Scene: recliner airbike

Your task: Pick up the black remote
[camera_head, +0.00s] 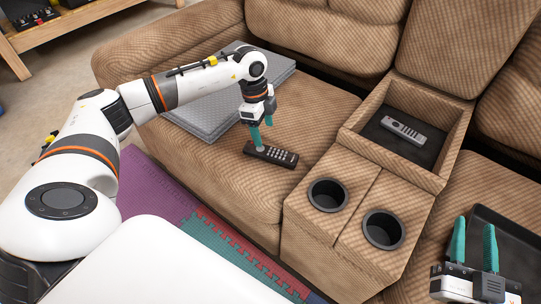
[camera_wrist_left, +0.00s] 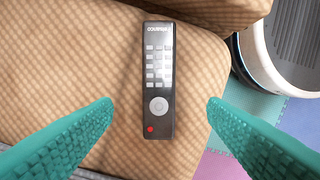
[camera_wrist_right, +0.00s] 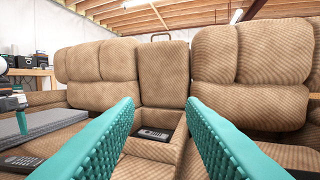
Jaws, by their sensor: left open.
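The black remote (camera_head: 271,155) with pale buttons lies on the brown sofa seat cushion (camera_head: 318,128), left of the console. In the left wrist view the remote (camera_wrist_left: 157,80) lies lengthwise between the fingers, with a red button at its near end. My left gripper (camera_head: 262,138) is over the remote, pointing down, open, with nothing held; its fingers also show in the left wrist view (camera_wrist_left: 160,112). My right gripper (camera_head: 474,245) is at the lower right, open and empty, fingers pointing up; its fingers show in the right wrist view (camera_wrist_right: 162,108).
A grey remote (camera_head: 403,130) lies in the open console compartment (camera_head: 452,150). Two cup holders (camera_head: 327,195) are in front of it. A grey folded item (camera_head: 190,115) lies on the left of the seat. A dark tray (camera_head: 510,240) is behind my right gripper.

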